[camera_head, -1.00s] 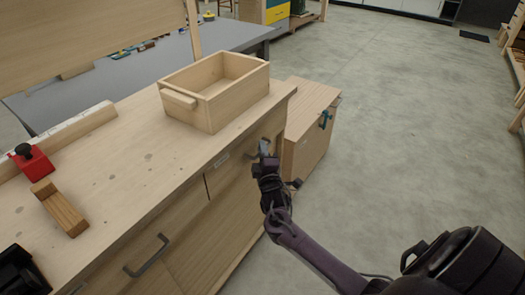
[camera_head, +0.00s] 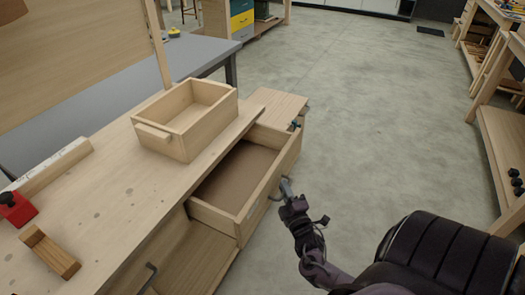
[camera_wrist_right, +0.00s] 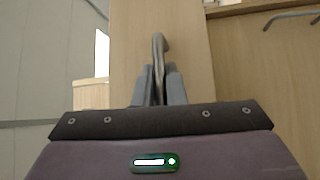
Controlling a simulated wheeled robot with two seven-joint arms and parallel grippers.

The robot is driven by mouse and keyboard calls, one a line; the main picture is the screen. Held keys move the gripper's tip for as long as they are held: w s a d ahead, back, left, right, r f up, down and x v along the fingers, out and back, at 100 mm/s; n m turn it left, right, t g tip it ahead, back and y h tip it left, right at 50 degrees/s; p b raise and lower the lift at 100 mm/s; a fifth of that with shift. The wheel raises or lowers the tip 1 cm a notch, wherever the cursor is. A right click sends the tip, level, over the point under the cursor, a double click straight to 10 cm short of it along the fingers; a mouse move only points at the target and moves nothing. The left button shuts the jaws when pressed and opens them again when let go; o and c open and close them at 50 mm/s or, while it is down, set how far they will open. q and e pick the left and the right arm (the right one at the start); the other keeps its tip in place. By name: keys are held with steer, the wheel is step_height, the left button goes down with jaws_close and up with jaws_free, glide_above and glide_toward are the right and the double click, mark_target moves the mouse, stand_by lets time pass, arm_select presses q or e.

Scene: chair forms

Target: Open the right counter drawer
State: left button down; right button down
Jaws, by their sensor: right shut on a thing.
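The right counter drawer (camera_head: 230,212) is pulled out from under the counter top (camera_head: 95,205), and its inside looks empty. My right gripper (camera_head: 286,190) is at the drawer's front, shut on the drawer handle (camera_head: 275,190). In the right wrist view the fingers (camera_wrist_right: 160,85) close around the grey metal handle (camera_wrist_right: 159,48), with the wooden drawer front behind it. The left drawer's handle (camera_head: 148,278) shows at the bottom of the head view. My left gripper is not in view.
An open wooden box (camera_head: 187,118) stands on the counter above the drawer. A red tool (camera_head: 17,208) and a wooden block (camera_head: 50,252) lie at the left. A low wooden cabinet (camera_head: 278,104) stands behind the drawer. The floor (camera_head: 370,120) to the right is clear.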

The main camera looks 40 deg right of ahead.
steer(key=s+d+p, duration=0.2)
steer(key=s+d, duration=0.2)
steer(key=s, duration=0.6)
steer(key=c, duration=1.5)
jaws_free()
steer(key=v, duration=0.7)
steer(key=shift+s+b, duration=0.3)
steer(key=shift+s, duration=0.1)
steer(key=shift+a+f, duration=0.1)
steer(key=shift+f, duration=0.05)
